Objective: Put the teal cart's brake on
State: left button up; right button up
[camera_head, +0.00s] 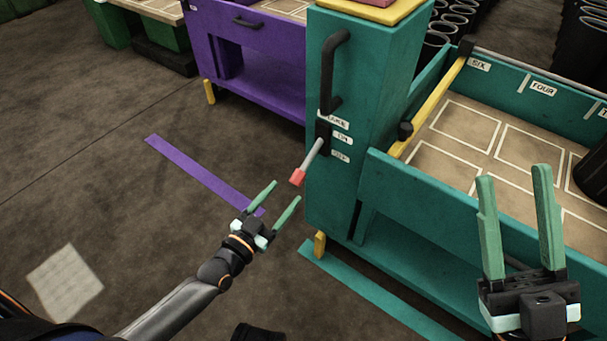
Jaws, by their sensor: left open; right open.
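The teal cart (350,190) stands at centre right. On its end post is the brake lever (312,154), a silver rod with a red tip (297,178), under a label that appears to read BRAKE. The rod slants down and out from its black pivot, below the ON label (343,138) and near the level of the lower OFF label (340,156). My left gripper (285,191) is open and empty, its fingertips just below the red tip; contact cannot be told. My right gripper (513,175) is open and empty in front of the cart's tray side.
A black handle (332,72) stands above the lever on the post. A yellow bar (432,102) crosses the tray edge. A purple cart (262,78) stands behind left. Teal tape (365,292) and purple tape (190,168) mark the floor.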

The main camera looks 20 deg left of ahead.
aim_at(303, 172)
pick_arm(q)
jog(key=b+x, duration=0.2)
jog(key=x, duration=0.7)
jog(key=shift+w+f+b, duration=0.1)
jog(key=shift+w+b, duration=0.15)
jog(key=shift+b, duration=0.1)
grip_shut()
dwell(0.9)
